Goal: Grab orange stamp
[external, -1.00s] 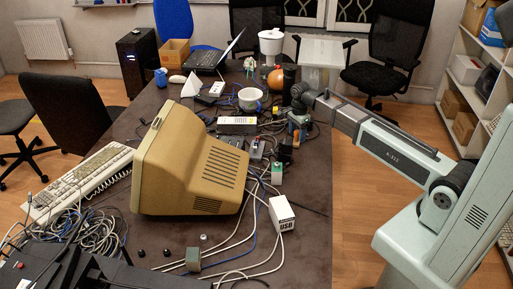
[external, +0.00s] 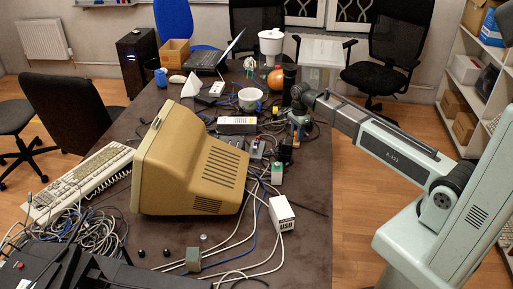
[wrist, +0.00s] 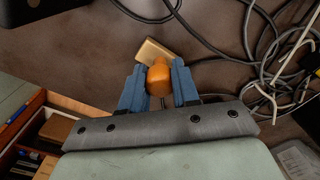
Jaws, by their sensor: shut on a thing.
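The orange stamp (wrist: 159,78) has a rounded orange handle and a pale wooden block (wrist: 154,50) at its far end. In the wrist view it sits between the two blue fingers of my gripper (wrist: 160,85), which are shut on its handle. In the external view my gripper (external: 298,131) is low over the right side of the dark table. The stamp cannot be made out clearly there. Whether its block touches the table cannot be told.
Loose cables (wrist: 275,75) lie right of the stamp in the wrist view. In the external view a beige monitor (external: 195,160), a white USB box (external: 282,214), a white bowl (external: 250,99) and an orange ball (external: 275,79) stand on the table. The table's right strip is mostly clear.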

